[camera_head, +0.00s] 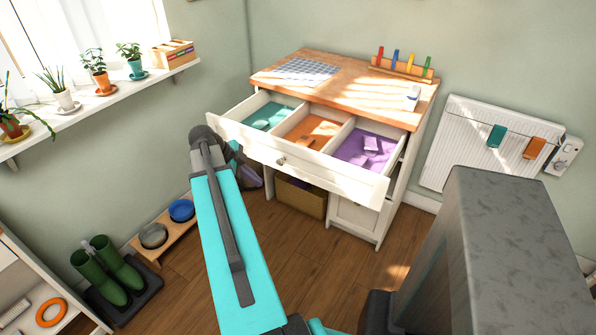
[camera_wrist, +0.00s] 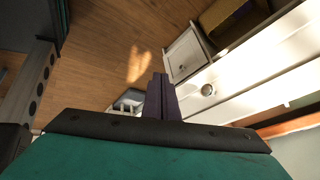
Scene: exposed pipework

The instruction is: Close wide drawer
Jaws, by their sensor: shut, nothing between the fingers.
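The wide drawer (camera_head: 330,172) is pulled well out of the white cabinet with the wooden top. It has three compartments, lined teal, orange and purple from left to right, and one round knob (camera_head: 281,160) on its front. The knob also shows in the wrist view (camera_wrist: 208,90), on the white drawer front (camera_wrist: 245,82). My gripper (camera_head: 247,176) is in front of the drawer's left part, low and partly hidden behind my arm. In the wrist view my gripper (camera_wrist: 159,82) has its purple fingers together and empty, left of the knob and apart from it.
Below the drawer are a cabinet door (camera_head: 353,216) and an open space with a brown box (camera_head: 300,197). Pet bowls (camera_head: 181,210) and green boots (camera_head: 110,270) stand at the left. A radiator (camera_head: 488,150) hangs at the right. The wooden floor before the cabinet is clear.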

